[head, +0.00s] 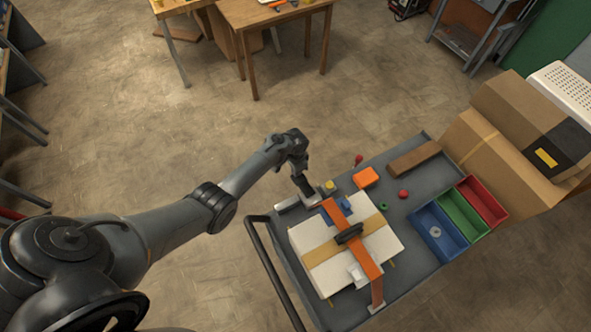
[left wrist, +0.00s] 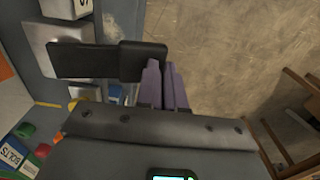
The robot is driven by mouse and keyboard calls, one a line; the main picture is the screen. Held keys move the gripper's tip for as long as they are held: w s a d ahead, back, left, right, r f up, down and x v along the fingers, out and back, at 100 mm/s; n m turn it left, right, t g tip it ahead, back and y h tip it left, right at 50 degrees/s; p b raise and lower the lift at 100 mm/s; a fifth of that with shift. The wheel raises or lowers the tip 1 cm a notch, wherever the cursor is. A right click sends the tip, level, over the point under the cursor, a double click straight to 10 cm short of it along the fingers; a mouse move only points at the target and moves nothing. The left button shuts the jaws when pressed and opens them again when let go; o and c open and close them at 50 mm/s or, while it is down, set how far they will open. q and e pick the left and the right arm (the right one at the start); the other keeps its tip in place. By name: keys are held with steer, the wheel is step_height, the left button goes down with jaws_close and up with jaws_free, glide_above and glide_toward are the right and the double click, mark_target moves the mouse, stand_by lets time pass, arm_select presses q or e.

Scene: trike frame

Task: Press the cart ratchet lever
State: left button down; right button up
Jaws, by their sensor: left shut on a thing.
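The ratchet lever (left wrist: 105,62) is a flat black bar with a wider end, seen in the left wrist view. It reaches across a silver metal block (left wrist: 62,40) at the cart's edge. My left gripper (left wrist: 164,72) has purple fingers, close together and shut at the lever's wide end, which partly covers the fingertips. In the head view the left gripper (head: 305,190) is low at the near left corner of the grey cart (head: 425,262), beside the silver block (head: 311,199). The lever is hard to tell from the gripper there. My right gripper is not in view.
A white box (head: 306,238) under an orange strap (head: 371,268) with a black buckle (head: 349,234) lies on the cart. Blue (head: 430,222), green and red bins, an orange block (head: 366,177) and cardboard boxes (head: 500,165) stand farther right. Open floor lies left of the cart.

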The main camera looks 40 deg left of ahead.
arm_select(q)
steer(key=shift+s+f, duration=0.25)
steer(key=shift+f, duration=0.05)
steer(key=shift+w+r+p, duration=0.1)
steer(key=shift+r+p, duration=0.35)
steer(key=shift+p, duration=0.05)
steer(key=a+r+p, duration=0.1)
steer(key=r+p, duration=0.1)
steer(key=r, duration=0.4)
steer(key=w+a+r+p, duration=0.1)
steer(key=a+r+p, duration=0.1)
steer(key=r, duration=0.5)
steer(key=shift+w+r+p, duration=0.15)
steer(key=shift+p, duration=0.35)
steer(key=shift+a, duration=0.1)
stand_by(0.7)
